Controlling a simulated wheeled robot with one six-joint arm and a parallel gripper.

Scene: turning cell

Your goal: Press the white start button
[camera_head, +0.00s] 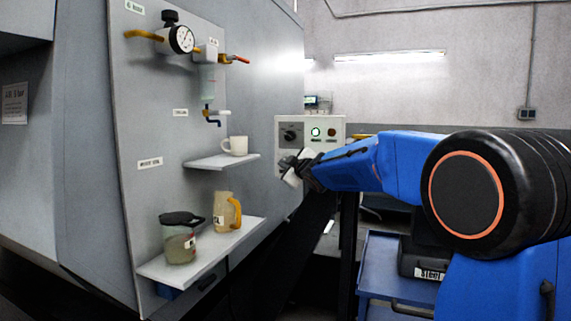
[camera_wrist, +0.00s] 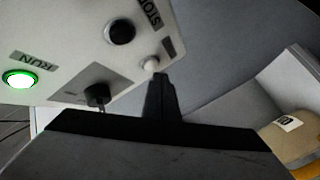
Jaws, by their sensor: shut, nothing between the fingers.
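The white button (camera_wrist: 150,63) is a small round knob on the grey control panel (camera_wrist: 75,45) in the wrist view, beside the black button (camera_wrist: 121,31) labelled STOP. My gripper (camera_wrist: 157,80) is shut and empty, its narrow fingertips right at the white button's lower edge. I cannot tell whether they touch it. In the head view the control box (camera_head: 340,122) stands beyond my gripper (camera_head: 287,163), which hides its lower part. The white button cannot be made out there.
A green lit RUN lamp (camera_wrist: 20,78) and a black rotary switch (camera_wrist: 97,93) share the panel. Left of the box in the head view, shelves carry a white mug (camera_head: 235,146), a lidded jar (camera_head: 180,240) and a yellow-handled jug (camera_head: 225,212).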

